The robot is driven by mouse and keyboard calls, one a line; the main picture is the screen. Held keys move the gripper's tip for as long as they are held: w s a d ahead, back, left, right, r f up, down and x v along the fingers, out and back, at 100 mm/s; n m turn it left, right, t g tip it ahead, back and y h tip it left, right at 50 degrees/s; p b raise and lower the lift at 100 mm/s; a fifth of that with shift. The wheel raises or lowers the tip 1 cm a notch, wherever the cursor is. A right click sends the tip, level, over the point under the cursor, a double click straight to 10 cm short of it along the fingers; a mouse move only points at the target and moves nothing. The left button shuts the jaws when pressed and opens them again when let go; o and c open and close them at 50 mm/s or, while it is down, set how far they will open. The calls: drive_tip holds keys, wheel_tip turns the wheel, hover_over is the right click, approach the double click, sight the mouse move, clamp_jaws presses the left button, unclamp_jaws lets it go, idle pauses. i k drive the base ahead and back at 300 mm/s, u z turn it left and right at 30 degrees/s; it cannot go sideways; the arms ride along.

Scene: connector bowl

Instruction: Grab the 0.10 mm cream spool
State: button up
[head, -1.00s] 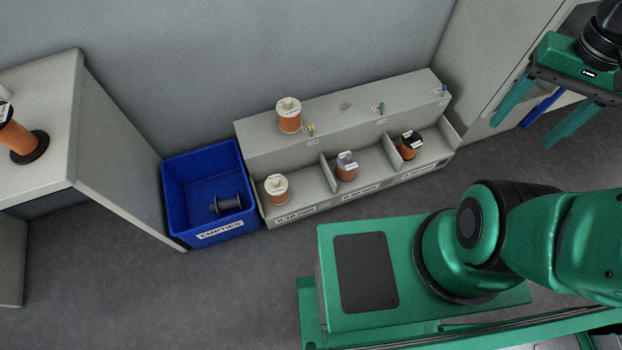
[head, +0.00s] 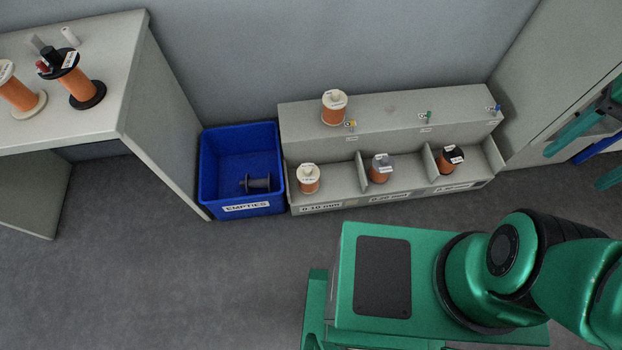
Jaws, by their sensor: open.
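A cream-ended spool (head: 308,178) with orange winding stands in the left compartment of the grey rack, behind a label reading 0.10 mm. Another cream-ended spool (head: 334,107) stands on the rack's upper ledge, near a yellow tag. A third cream-ended orange spool (head: 18,92) stands on the table at the left, cut by the picture edge. Their own labels are too small to read. My gripper (head: 584,155) is at the far right edge, partly out of view, its green fingers apart, far from these spools. A blue item shows between the fingers; I cannot tell what it is.
A blue EMPTIES bin (head: 217,192) holds a bare dark spool (head: 257,184), between the table (head: 100,112) and the rack (head: 355,138).

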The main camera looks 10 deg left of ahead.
sight(308, 174)
drive_tip(key=k, duration=1.3)
drive_tip(key=z, duration=0.45)
drive_tip(key=i, duration=1.75)
drive_tip(key=u, duration=1.65)
